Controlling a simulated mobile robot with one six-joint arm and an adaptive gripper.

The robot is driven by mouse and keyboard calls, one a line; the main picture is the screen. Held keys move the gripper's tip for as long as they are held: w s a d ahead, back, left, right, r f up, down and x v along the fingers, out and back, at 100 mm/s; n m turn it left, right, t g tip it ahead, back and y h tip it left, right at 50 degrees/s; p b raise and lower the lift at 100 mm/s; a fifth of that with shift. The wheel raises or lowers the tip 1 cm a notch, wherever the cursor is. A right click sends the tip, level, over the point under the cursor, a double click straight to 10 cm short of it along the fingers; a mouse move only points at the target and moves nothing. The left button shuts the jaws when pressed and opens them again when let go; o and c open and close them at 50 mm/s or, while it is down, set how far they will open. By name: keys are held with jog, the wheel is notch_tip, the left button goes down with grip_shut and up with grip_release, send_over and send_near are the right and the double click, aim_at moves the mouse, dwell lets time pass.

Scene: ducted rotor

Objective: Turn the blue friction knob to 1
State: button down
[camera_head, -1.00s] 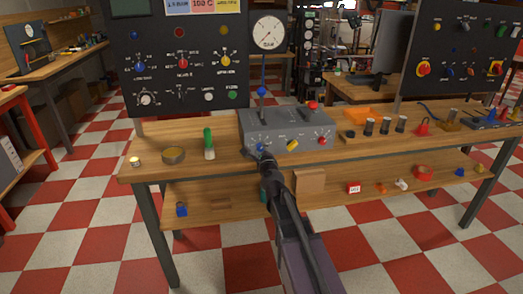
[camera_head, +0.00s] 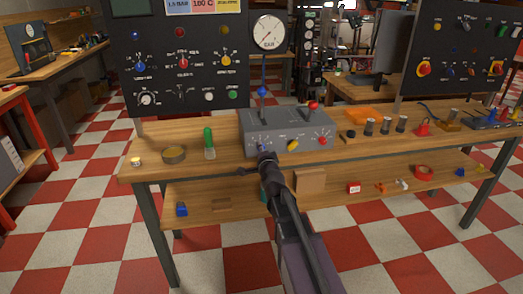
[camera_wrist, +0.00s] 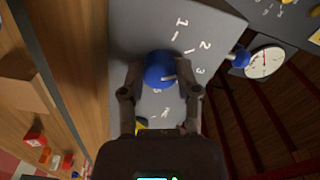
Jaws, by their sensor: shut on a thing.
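The blue friction knob (camera_wrist: 160,66) sits on the sloped face of a grey control box (camera_head: 300,143). In the wrist view a white pointer line on the knob points right and slightly up, roughly toward the printed 3. The printed 1 and 2 lie farther up the face. My gripper (camera_wrist: 160,88) is shut on the knob, one finger on each side of it. In the head view my gripper (camera_head: 265,156) reaches the box's left front and hides most of the knob.
A yellow knob (camera_head: 293,145) and a red knob (camera_head: 323,141) share the box face. A blue-knobbed lever (camera_head: 262,91) and a red-topped lever (camera_head: 313,105) rise from the box. A gauge (camera_head: 268,32) stands behind.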

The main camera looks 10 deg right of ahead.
jog(key=n, duration=0.5)
jog(key=shift+n, duration=2.6)
jog(key=shift+c, duration=1.7)
grip_release()
jog(key=s, duration=0.7)
jog(key=shift+s, duration=0.25)
